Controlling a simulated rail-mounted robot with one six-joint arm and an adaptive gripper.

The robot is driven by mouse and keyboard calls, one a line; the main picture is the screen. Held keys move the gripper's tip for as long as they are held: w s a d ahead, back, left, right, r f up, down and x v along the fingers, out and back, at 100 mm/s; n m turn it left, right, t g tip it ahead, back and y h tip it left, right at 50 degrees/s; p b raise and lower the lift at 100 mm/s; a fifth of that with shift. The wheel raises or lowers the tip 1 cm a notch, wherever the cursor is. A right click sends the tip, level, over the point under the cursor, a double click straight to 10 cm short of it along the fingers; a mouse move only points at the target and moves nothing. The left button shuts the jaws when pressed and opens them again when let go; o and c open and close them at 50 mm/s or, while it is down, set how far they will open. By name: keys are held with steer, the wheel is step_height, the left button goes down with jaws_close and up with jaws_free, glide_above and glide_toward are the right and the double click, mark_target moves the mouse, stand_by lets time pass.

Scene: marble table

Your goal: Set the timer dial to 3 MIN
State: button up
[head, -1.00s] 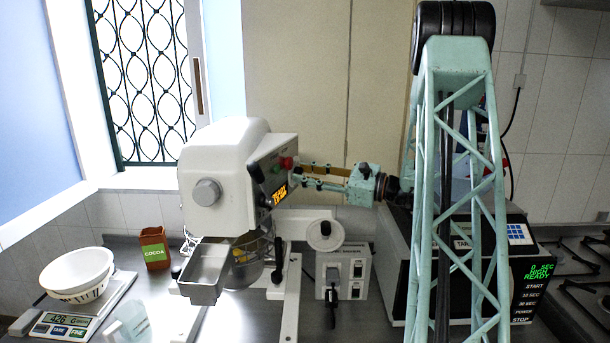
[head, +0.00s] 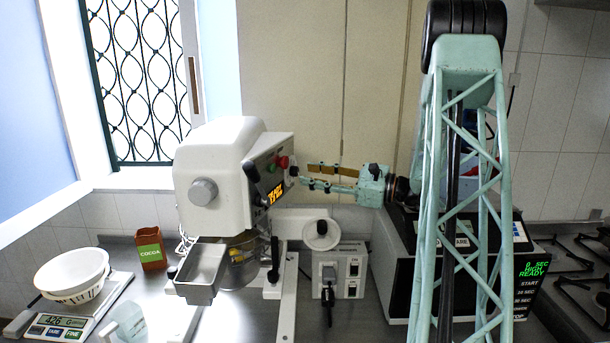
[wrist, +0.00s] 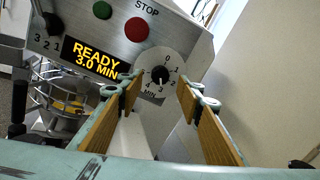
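The timer dial (wrist: 160,75) is a black knob on a round white scale on the mixer's sloped panel, seen in the wrist view. Its pointer faces down, toward the 3 as far as I can tell. The amber display (wrist: 95,61) beside it reads READY, 3.0 MIN. My gripper (wrist: 159,92) is open and empty, its two wood-padded fingers spread to either side below the dial, apart from it. In the head view my gripper (head: 311,177) is right of the mixer (head: 222,170), with a gap to its panel. The dial is not clear there.
A red STOP button (wrist: 137,29) and a green button (wrist: 102,10) sit above the display. A grey chute (head: 203,270) juts from the mixer. A small white device (head: 340,275) stands below my gripper. A scale with a bowl (head: 72,272) is at left.

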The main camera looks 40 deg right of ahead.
steer(key=v, duration=0.8)
stand_by(0.8)
